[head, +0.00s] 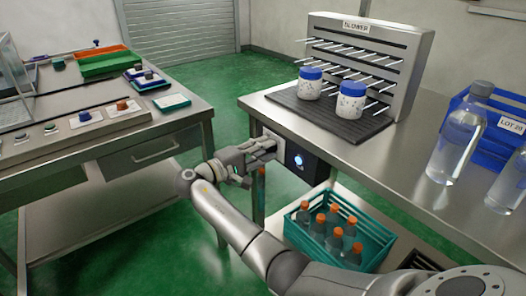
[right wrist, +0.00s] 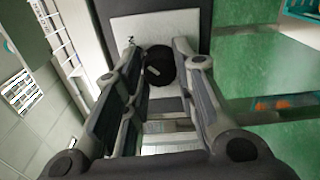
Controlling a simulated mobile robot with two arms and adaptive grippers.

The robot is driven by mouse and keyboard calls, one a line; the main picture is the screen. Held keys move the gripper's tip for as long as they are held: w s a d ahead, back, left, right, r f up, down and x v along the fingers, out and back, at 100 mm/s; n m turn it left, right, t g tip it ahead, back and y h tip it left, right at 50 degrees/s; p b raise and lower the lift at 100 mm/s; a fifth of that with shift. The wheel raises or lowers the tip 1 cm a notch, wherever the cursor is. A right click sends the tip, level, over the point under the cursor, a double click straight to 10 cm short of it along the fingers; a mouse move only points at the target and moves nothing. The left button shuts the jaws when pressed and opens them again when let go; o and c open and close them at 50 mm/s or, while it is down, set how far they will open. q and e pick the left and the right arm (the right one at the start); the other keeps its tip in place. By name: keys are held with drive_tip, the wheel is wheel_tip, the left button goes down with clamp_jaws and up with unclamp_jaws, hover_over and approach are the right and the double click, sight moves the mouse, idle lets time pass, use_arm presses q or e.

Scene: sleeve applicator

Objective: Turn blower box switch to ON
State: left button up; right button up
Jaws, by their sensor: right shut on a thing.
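The blower box (head: 312,165) is a dark box under the front edge of the right table, with a blue round light on its front. Its pale switch plate (head: 270,134) is at its left end. In the right wrist view the switch (right wrist: 161,68) is a round black knob with a short white mark, on the white plate (right wrist: 145,32). My right gripper (head: 268,149) reaches the plate and is shut on the knob, with one finger on each side. The fingers hide the knob in the head view. My left gripper is not in view.
The blower rack (head: 415,45) stands on the right table, with two blue-lidded jars (head: 351,100) on a dark mat before it. A teal crate (head: 375,257) of orange-capped bottles sits on the lower shelf. The left bench (head: 200,108) is across a green floor gap.

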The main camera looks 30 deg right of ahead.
drive_tip(key=shift+s+f, duration=0.1)
drive_tip(key=o, duration=1)
drive_tip(key=shift+o, duration=0.2)
drive_tip(key=a, duration=1.2)
drive_tip(key=shift+s, duration=0.45)
